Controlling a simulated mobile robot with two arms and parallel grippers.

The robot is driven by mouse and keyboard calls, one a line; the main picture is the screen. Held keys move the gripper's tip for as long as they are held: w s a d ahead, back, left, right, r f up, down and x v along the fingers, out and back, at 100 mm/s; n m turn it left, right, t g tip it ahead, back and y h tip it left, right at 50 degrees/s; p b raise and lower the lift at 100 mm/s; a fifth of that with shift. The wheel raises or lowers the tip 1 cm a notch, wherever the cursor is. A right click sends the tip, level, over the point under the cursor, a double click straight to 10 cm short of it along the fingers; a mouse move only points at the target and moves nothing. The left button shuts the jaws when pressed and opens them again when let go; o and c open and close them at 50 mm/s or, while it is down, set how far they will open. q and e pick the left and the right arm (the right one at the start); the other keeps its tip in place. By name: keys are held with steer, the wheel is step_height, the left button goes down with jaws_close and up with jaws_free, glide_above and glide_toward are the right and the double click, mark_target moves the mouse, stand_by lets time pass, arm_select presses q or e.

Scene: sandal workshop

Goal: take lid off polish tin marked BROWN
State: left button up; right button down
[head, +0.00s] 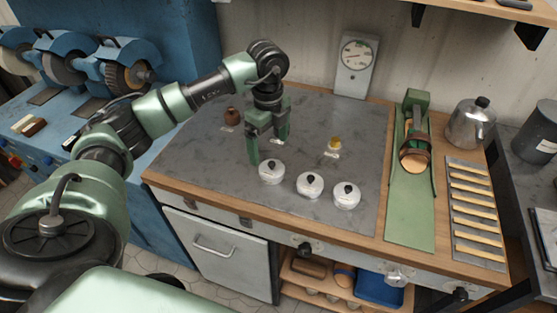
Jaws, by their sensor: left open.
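Three round white lidded tins with black knobs stand in a row near the front of the grey worktop: a left one (271,173), a middle one (309,186) and a right one (346,196). No marking on them is readable, so I cannot tell which is marked BROWN. My left gripper (268,150) is open and points down, just behind the left tin in the picture. Nothing shows between its fingers. My right gripper is not in view.
Behind the tins are a small brown item (231,114) and a small yellow one (334,142), with unreadable white labels. Worktop between tins and mat is clear.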

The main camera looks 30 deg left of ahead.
mark_target(271, 163)
arm_select(q)
steer(key=shift+s+d+f+p, duration=0.15)
steer(key=shift+s+f+p, duration=0.25)
steer(key=shift+f, duration=0.2)
steer(key=shift+s+d+f+p, duration=0.15)
steer(key=shift+s+f+p, duration=0.15)
steer(key=shift+f+p, duration=0.25)
steer(key=f, duration=0.3)
steer(key=shift+w+d+p, duration=0.15)
steer(key=shift+w+p, duration=0.2)
steer(key=shift+w, duration=0.05)
steer(key=shift+f, duration=0.55)
steer(key=c, duration=1.4)
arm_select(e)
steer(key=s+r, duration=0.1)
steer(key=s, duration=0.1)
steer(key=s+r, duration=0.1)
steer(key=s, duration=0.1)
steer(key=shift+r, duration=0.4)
